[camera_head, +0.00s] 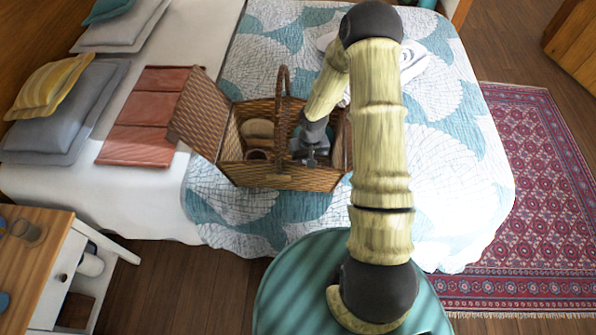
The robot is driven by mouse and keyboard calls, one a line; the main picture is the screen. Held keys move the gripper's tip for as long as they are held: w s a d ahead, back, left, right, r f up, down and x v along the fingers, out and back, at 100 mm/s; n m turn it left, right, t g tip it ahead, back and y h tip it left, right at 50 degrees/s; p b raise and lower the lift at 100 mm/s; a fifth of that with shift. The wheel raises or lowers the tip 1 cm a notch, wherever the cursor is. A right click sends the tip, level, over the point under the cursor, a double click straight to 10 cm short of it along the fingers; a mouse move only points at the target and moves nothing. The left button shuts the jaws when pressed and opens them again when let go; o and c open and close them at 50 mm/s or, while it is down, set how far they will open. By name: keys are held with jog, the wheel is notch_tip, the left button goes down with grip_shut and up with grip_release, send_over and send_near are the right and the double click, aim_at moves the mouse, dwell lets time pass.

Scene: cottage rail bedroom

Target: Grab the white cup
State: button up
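A wicker picnic basket (305,180) stands on the bed with its left lid flap open. My gripper (311,160) points down into the right part of the basket. Its fingertips are small and dark here, and I cannot tell whether they are open, shut or holding something. No white cup can be made out clearly in the basket. A beige rounded thing (258,129) and a small dark-red round thing (258,155) lie left of my gripper. A white rounded object (91,265) sits in the bedside table's open compartment; I cannot tell if it is a cup.
The basket's arched handle (282,85) rises just left of my gripper. Folded salmon cloth (145,118) and pillows (70,110) lie left on the bed. A white towel (413,62) is partly behind my arm. A wooden bedside table (32,255) holds a glass (28,231). A red rug (545,190) lies right.

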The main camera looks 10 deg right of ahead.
jog(key=shift+f, duration=0.2)
jog(key=shift+c, duration=0.2)
grip_shut()
jog(key=shift+r, duration=0.15)
notch_tip(320, 180, up, 10)
dwell(0.6)
dwell(0.4)
